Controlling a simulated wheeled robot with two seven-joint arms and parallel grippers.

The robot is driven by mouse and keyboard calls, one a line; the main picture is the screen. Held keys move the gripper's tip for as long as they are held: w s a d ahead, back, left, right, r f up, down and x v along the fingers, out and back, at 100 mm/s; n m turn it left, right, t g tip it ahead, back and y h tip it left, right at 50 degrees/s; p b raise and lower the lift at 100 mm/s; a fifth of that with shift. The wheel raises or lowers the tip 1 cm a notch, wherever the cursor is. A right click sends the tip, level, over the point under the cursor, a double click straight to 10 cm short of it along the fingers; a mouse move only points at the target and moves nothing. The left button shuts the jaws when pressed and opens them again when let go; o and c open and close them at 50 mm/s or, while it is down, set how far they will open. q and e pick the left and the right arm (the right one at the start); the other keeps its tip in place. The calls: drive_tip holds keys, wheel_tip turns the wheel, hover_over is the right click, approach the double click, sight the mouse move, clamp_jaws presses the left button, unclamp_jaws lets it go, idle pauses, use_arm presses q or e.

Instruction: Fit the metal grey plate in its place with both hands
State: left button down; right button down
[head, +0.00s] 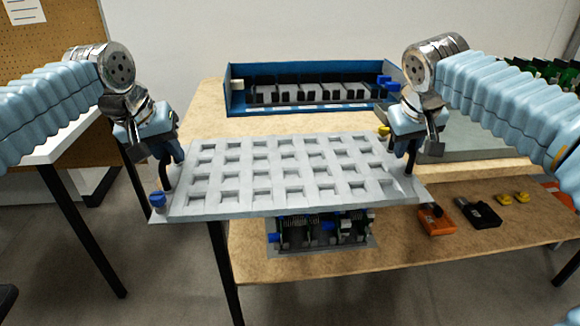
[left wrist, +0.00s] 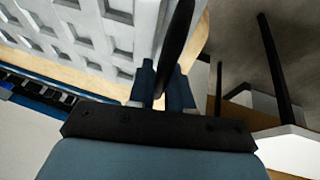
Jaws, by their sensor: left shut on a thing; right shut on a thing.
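The metal grey plate (head: 290,172), with rows of square pockets, is held up in front of the table, roughly level. My left gripper (head: 168,178) is shut on its left end, and my right gripper (head: 410,165) is shut on its right end.
A blue open case (head: 232,92) with black modules stands at the back of the wooden table (head: 205,98). An orange box (head: 436,221), a black part (head: 480,213) and small yellow pieces (head: 513,197) lie at the right. A white table (head: 62,142) stands at the left.

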use_arm(q)
drive_tip(key=shift+r, duration=0.15)
use_arm(e)
drive_tip(key=shift+r, duration=0.15)
